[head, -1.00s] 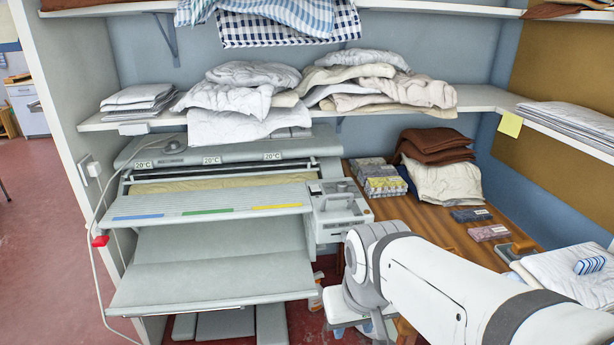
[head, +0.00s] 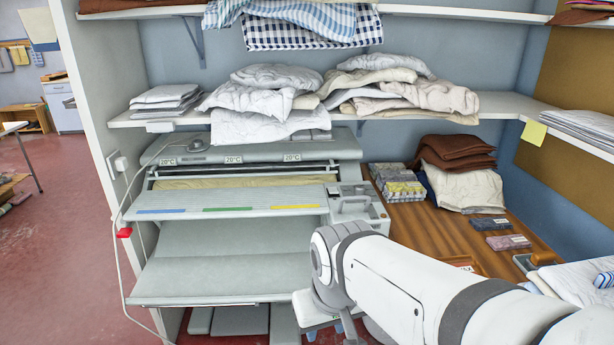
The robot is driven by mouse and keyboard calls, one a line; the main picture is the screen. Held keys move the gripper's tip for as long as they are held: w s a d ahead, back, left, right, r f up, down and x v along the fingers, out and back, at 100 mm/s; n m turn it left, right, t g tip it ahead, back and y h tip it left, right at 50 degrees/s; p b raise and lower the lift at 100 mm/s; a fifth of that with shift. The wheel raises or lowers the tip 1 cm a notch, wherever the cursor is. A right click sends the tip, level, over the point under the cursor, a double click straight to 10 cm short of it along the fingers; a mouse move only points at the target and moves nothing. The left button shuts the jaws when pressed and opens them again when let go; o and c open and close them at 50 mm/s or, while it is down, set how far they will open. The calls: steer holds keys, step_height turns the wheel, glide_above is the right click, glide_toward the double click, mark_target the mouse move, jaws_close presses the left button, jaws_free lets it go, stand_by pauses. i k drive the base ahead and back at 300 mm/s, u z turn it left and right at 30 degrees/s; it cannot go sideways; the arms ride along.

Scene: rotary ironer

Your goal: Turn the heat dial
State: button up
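The rotary ironer (head: 240,250) stands under the shelf at centre left. Its top cover carries several 20°C labels (head: 233,160). A small round grey knob-like part (head: 199,145) sits at the top left of that cover; I cannot tell for sure whether it is the heat dial. A grey control box (head: 357,212) with a raised handle is at the ironer's right end. My white arm (head: 395,285) reaches in from the lower right, with its forward joint in front of the ironer's lower right corner. My gripper cannot be made out.
A shelf (head: 415,110) with folded linens hangs above the ironer. Open red floor (head: 60,270) lies farther left.

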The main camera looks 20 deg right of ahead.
mark_target(359, 189)
steer(key=i, duration=0.95)
